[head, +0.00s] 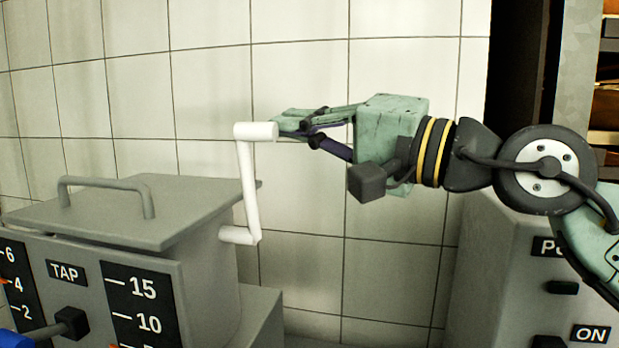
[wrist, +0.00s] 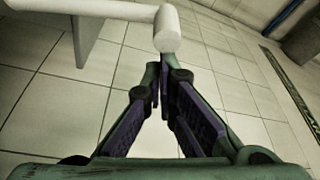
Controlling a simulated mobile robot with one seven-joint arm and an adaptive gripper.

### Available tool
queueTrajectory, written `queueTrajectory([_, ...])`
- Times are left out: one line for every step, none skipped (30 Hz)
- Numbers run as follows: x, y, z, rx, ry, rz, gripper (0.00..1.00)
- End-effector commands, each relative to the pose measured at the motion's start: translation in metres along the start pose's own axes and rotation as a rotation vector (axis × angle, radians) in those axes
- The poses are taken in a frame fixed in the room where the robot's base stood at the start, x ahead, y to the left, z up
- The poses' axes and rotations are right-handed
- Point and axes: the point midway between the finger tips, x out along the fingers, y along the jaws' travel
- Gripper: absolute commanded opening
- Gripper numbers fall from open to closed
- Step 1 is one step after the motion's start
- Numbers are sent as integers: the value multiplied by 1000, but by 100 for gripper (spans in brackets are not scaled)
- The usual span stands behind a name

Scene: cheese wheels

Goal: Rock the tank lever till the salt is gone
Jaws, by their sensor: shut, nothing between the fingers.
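The white crank-shaped lever (head: 247,190) is on the right side of the grey tank (head: 205,255). Its arm stands nearly upright, with the handle at the top pointing right. My gripper (head: 281,124) is shut and empty, with its fingertips at the free end of the handle. In the wrist view, the handle's round end (wrist: 167,32) is just beyond the fingertips (wrist: 160,62). I cannot tell whether they touch. The tank's lid is on, so its inside and any salt are hidden.
The tank front has a TAP label (head: 67,272), a small dark knob (head: 72,322) and number scales (head: 143,305). A grey box with an ON label (head: 590,334) stands at the right. A tiled wall (head: 330,75) is behind. Shelves (head: 606,100) show at the far right.

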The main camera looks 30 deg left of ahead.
Motion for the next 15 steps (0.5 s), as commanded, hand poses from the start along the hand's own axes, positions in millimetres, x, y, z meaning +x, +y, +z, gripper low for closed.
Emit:
queueTrajectory([-2,6,8,-34,-3,-15,0])
queueTrajectory([-3,4,11,-55,-3,-22,0])
queueTrajectory([-4,2,14,-80,-3,-31,0])
queueTrajectory([-5,1,16,-98,-3,-37,0])
queueTrajectory([-6,0,18,-115,-3,-43,0])
queueTrajectory([-7,-1,21,-136,-3,-51,0])
queueTrajectory([-7,-2,23,-151,-3,-56,0])
queueTrajectory([-8,-3,25,-164,-3,-60,0])
queueTrajectory([-8,-4,26,-181,-3,-65,0])
queueTrajectory([-9,-5,28,-192,-3,-68,0])
queueTrajectory([-10,-5,29,-203,-3,-72,0])
queueTrajectory([-10,-6,31,-215,-3,-76,0])
queueTrajectory([-10,-6,32,-222,-3,-78,0])
queueTrajectory([-11,-6,32,-229,-3,-81,0])
queueTrajectory([-11,-7,33,-237,-3,-84,0])
